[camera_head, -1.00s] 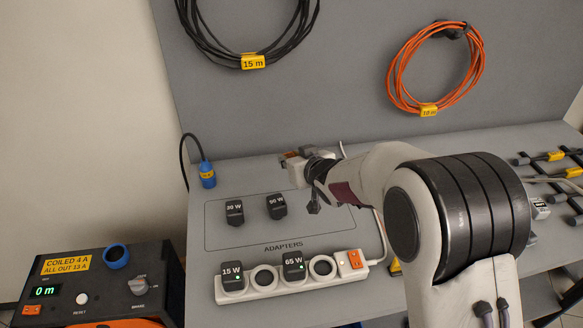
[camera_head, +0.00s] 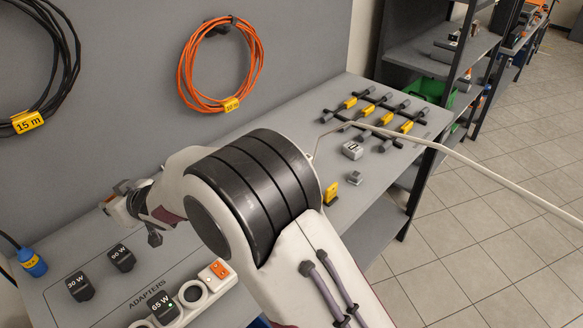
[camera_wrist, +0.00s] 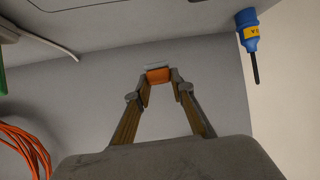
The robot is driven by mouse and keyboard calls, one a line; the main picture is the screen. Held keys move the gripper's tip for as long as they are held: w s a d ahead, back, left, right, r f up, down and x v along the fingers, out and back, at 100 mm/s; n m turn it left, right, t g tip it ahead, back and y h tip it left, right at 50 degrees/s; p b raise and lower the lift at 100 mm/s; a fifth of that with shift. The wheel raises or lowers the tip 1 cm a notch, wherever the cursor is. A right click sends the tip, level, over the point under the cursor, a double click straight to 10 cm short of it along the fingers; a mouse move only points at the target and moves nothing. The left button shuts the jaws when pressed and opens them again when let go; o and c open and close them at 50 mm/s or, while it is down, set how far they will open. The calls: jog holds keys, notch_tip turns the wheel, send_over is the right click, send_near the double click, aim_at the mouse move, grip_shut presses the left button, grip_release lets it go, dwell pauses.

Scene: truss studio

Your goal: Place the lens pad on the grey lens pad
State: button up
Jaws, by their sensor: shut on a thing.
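My gripper (camera_wrist: 159,78) is shut on a small orange block with a pale grey edge, taken as the lens pad (camera_wrist: 157,75), between its two fingertips in the wrist view. No grey lens pad can be surely told. Two small grey blocks stand on the bench right of my arm: one larger with dark marks (camera_head: 352,150), one smaller (camera_head: 355,178).
The adapter area with 30 W (camera_head: 79,286) and 90 W (camera_head: 121,258) blocks and a power strip (camera_head: 190,296) lies front left. A pale cable crosses the right edge.

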jog(key=shift+r, duration=4.2)
jog(key=w+d+m+t+h, duration=0.1)
jog(key=w+d+m+t, duration=0.1)
jog(key=w+d, duration=1.05)
jog(key=m+t+h, duration=0.3)
jog(key=m+h, duration=0.2)
send_over(359, 177)
notch_tip(359, 177, down, 4)
jog(key=shift+f, duration=0.55)
jog(key=shift+f, duration=0.1)
jog(key=shift+f, duration=3.05)
